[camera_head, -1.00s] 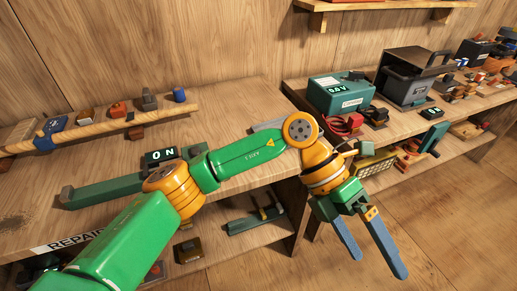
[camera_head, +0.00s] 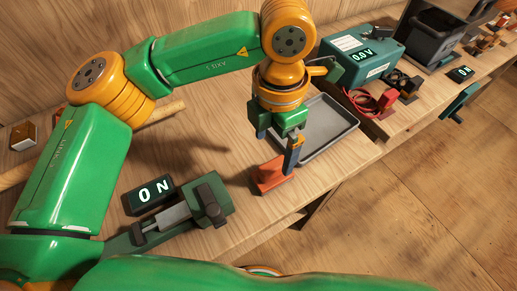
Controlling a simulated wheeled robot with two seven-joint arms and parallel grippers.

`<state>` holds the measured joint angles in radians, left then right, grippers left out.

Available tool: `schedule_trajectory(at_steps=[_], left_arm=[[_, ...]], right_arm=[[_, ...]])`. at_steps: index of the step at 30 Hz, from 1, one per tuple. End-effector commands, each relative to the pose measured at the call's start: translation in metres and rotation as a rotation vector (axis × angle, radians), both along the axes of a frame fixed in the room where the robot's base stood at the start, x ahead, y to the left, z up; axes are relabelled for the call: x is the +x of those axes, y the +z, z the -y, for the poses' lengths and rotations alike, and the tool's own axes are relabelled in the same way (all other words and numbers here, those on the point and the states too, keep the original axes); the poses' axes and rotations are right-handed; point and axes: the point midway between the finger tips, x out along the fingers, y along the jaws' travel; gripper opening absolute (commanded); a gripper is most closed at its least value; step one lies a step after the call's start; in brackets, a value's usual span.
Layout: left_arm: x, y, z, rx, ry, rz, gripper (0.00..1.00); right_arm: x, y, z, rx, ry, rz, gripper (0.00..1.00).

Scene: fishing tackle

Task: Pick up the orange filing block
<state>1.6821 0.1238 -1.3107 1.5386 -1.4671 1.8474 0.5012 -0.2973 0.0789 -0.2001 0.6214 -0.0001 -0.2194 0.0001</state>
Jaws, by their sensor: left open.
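The orange filing block (camera_head: 268,178) stands on the wooden bench near its front edge, left of a grey tray. My left gripper (camera_head: 280,153) points down right at the block, with its jaws open. One blue finger comes down in front of the block's right part and hides some of it. The other finger is partly hidden behind the gripper body, so I cannot tell whether the jaws straddle the block or touch it. My right gripper is not in view.
The grey tray (camera_head: 328,133) lies just right of the block. A teal "0.0 V" box (camera_head: 362,52), red leads (camera_head: 372,101) and a dark container (camera_head: 432,38) are further right.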

Motion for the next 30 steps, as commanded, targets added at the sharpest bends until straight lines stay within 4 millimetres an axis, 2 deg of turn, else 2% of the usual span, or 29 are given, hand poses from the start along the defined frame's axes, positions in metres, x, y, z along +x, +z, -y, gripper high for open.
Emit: schedule_trajectory(at_steps=[8, 12, 19, 30], left_arm=[[-0.009, -0.041, -0.002, 0.002, -0.002, -0.006, 0.97], [-0.009, -0.065, -0.001, -0.001, 0.0, -0.004, 0.97], [-0.009, -0.069, -0.001, -0.001, -0.001, -0.001, 0.97], [-0.009, -0.069, -0.001, -0.001, -0.001, -0.002, 0.0]], right_arm=[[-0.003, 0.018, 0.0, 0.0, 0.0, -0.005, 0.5], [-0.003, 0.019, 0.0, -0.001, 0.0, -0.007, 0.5], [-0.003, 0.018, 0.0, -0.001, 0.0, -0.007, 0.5], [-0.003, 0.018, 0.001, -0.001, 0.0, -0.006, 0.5]])
